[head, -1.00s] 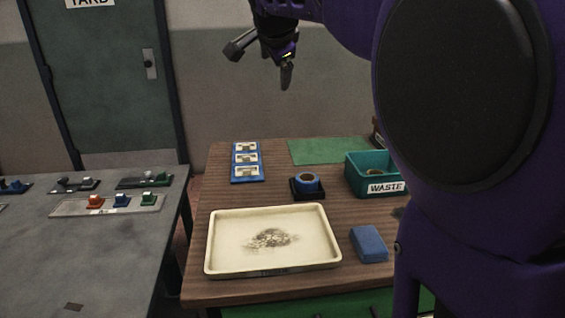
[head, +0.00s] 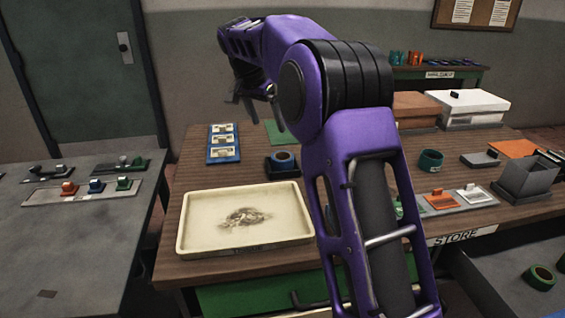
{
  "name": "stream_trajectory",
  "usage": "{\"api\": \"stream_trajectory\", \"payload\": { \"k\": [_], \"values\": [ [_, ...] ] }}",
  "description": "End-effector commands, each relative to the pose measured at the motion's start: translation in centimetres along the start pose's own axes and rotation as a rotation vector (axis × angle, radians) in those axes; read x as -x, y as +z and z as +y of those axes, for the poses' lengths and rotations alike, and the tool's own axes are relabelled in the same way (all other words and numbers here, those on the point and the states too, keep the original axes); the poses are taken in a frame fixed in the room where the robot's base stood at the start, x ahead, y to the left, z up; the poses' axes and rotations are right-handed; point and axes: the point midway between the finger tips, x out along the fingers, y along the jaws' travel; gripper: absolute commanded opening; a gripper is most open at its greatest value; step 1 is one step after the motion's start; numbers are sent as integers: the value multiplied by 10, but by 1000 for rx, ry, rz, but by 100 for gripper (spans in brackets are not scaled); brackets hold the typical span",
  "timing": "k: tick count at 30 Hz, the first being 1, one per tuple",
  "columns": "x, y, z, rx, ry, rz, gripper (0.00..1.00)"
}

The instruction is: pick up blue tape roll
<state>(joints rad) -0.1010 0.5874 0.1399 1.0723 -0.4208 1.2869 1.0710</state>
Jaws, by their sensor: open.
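The blue tape roll (head: 284,157) lies in a small black square holder (head: 271,168) on the wooden table, just behind the cream tray's right end. My arm passes close to its right side in the picture, but the roll stays visible. My gripper (head: 255,99) is above the back of the table, up and to the left of the roll in the picture. It is open, small and dark, partly behind my arm, and apart from the roll. I see nothing between its fingers.
The cream tray (head: 190,228) with a dark smudge fills the table's front. A blue three-part rack (head: 223,155) and green mat (head: 277,127) lie behind. Right of my arm are a teal roll (head: 430,160), a grey bin (head: 528,178) and a green roll (head: 540,277).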

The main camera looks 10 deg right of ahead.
Motion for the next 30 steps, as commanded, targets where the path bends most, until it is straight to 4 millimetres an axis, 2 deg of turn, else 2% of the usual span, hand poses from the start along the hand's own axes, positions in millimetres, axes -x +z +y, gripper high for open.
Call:
{"api": "stream_trajectory", "payload": {
  "k": [1, 3, 12, 23, 30],
  "values": [
    [-15, 1, 1, -1, 4, -3, 92],
    [-31, 1, 1, 0, 3, -2, 92],
    [-90, 0, 1, -1, 2, -1, 92],
    [-115, -1, 1, -1, 0, 1, 92],
    [-151, -4, 2, -1, 1, -1, 92]
  ]
}}
